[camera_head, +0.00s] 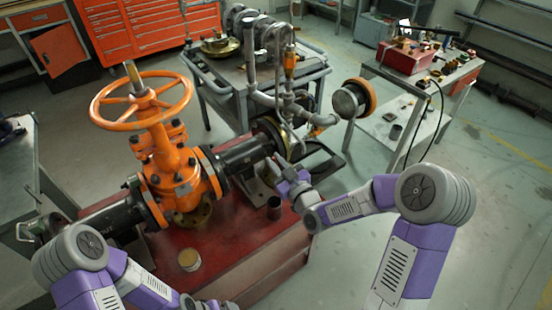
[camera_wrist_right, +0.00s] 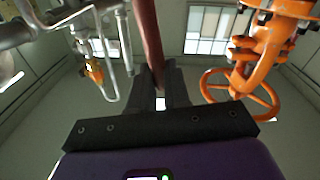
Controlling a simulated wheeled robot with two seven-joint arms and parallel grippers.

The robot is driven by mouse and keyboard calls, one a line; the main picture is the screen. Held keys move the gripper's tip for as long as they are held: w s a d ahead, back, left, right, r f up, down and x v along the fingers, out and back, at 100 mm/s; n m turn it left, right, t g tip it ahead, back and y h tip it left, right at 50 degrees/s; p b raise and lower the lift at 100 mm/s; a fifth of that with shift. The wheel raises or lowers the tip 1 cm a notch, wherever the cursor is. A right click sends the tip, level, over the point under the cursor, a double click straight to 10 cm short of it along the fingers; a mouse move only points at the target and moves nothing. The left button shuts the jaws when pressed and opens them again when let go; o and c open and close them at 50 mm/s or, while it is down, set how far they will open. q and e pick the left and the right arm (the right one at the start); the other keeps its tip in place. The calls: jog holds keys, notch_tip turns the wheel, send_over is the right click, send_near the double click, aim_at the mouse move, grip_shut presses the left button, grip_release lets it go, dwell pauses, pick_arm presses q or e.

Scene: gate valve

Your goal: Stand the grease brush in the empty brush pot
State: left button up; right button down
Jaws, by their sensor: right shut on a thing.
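My right gripper (camera_head: 281,166) is beside the black pipe flange, above the right part of the red bench. In the right wrist view it (camera_wrist_right: 162,88) is shut on a reddish-brown shaft, which I take for the grease brush (camera_wrist_right: 150,38). The shaft extends from between the fingers to the top edge of the picture; its bristles are not seen. A small dark pot (camera_head: 274,208) stands upright on the bench below the gripper, apart from it; its inside is too small to see clearly.
The orange gate valve (camera_head: 172,172) with its handwheel (camera_head: 141,97) fills the left of the red bench (camera_head: 235,238). A tan-topped tin (camera_head: 189,260) stands at the front. A grey cart (camera_head: 212,92) with pipework is behind. The bench between tin and pot is clear.

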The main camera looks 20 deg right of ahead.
jog(key=shift+s+r+m+g+y, duration=0.15)
jog(key=shift+r+m+g+y, duration=0.3)
jog(key=shift+m, duration=0.25)
notch_tip(320, 180, down, 12)
jog(key=b, duration=0.7)
jog(key=shift+f, duration=0.25)
dwell(0.5)
